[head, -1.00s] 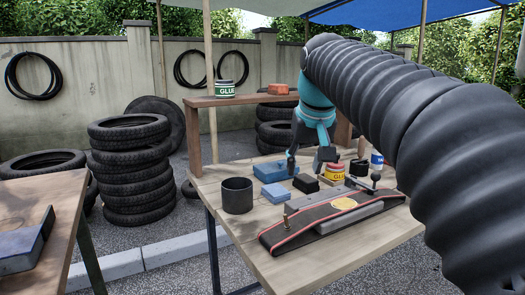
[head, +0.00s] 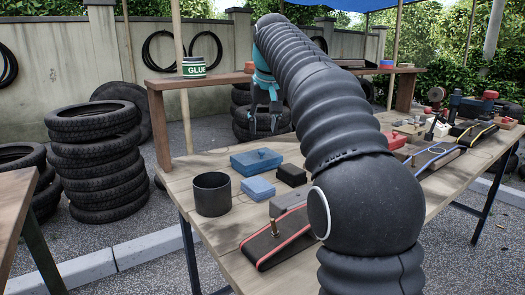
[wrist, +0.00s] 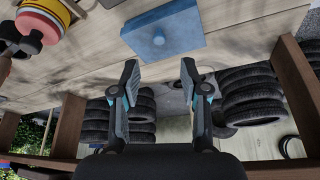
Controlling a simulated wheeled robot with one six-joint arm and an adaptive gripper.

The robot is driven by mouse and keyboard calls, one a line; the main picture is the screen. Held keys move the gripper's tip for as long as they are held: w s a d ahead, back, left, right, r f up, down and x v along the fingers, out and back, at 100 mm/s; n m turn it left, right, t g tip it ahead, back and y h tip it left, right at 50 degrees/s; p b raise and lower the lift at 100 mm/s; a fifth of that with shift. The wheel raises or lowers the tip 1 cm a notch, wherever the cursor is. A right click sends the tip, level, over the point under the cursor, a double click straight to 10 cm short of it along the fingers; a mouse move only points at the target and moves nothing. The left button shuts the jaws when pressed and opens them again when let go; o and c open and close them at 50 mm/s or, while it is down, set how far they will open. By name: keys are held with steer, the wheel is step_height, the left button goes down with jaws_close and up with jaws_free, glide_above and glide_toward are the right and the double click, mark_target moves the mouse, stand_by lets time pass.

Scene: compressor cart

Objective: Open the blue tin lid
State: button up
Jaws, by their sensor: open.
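The blue tin (head: 257,161) lies flat on the wooden table, and its lid looks shut. In the wrist view the tin (wrist: 190,35) is at the top, with a small round blue knob (wrist: 158,40) on its near face. My gripper (head: 264,128) is open and empty, above and beyond the tin's far side in the head view. In the wrist view my gripper (wrist: 159,82) has its two fingers spread, roughly in line with the knob and apart from the tin.
A smaller blue block (head: 258,188), a black block (head: 291,175) and a dark open cup (head: 212,195) stand near the tin. A raised shelf with a glue pot (head: 194,68) is behind. A red-yellow pot (wrist: 38,20) is at the wrist view's upper left. My arm hides part of the table.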

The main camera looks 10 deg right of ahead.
mark_target(262, 151)
steer(key=b+x, duration=0.1)
steer(key=x, duration=0.6)
steer(key=shift+w+f+b, duration=0.15)
steer(key=shift+f+b, duration=0.15)
steer(key=shift+f, duration=0.05)
jaws_close()
